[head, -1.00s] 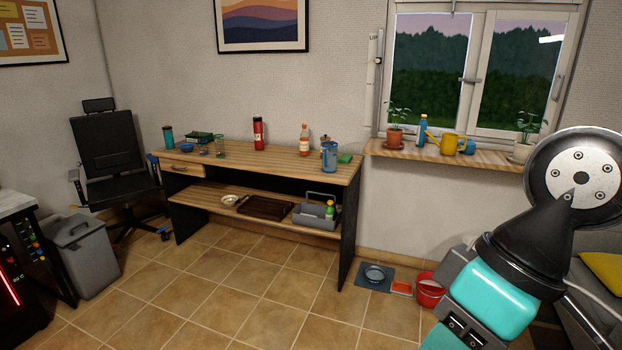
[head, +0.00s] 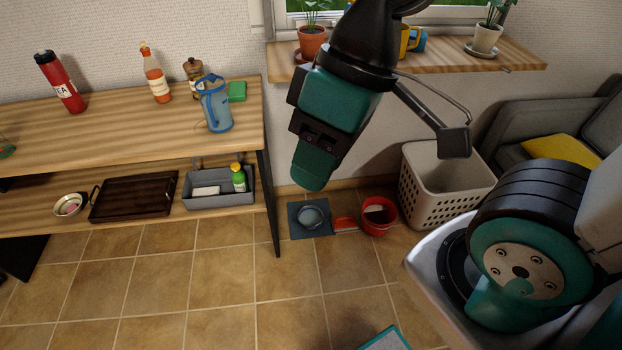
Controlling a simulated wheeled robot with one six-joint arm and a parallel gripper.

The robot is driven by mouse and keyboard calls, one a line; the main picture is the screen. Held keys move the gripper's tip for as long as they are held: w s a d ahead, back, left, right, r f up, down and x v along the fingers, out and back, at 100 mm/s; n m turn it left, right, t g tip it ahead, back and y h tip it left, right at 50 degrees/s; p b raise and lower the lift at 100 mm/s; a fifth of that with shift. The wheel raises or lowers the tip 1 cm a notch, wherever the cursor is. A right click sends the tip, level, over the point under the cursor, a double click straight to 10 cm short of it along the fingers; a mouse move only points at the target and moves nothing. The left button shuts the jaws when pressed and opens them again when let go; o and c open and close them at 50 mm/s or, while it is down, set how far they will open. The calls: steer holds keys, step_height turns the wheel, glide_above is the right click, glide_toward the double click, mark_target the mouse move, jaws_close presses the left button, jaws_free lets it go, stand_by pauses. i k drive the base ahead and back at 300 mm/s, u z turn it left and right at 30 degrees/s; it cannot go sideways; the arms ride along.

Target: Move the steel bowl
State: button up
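A grey metallic bowl (head: 311,216) sits upright on a dark blue-grey mat (head: 325,229) on the tiled floor, just right of the desk's end. A second, smaller silvery bowl (head: 68,204) rests on the desk's lower shelf at the left. I cannot tell for certain which of the two is steel. My arm hangs down from the top centre. Its teal lower end, seemingly my gripper (head: 313,178), is above the floor bowl in the picture, apart from it. The fingers cannot be made out, so open or shut does not show.
A red bucket (head: 378,216) and a small red-orange item (head: 345,223) stand right of the mat. A white basket (head: 440,188) is further right. The wooden desk (head: 120,140) holds bottles above and a dark tray (head: 137,198) and grey caddy (head: 205,201) below.

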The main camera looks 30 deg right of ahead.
mark_target(310, 216)
steer(key=z, duration=0.1)
steer(key=i, duration=1.15)
steer(key=z, duration=0.05)
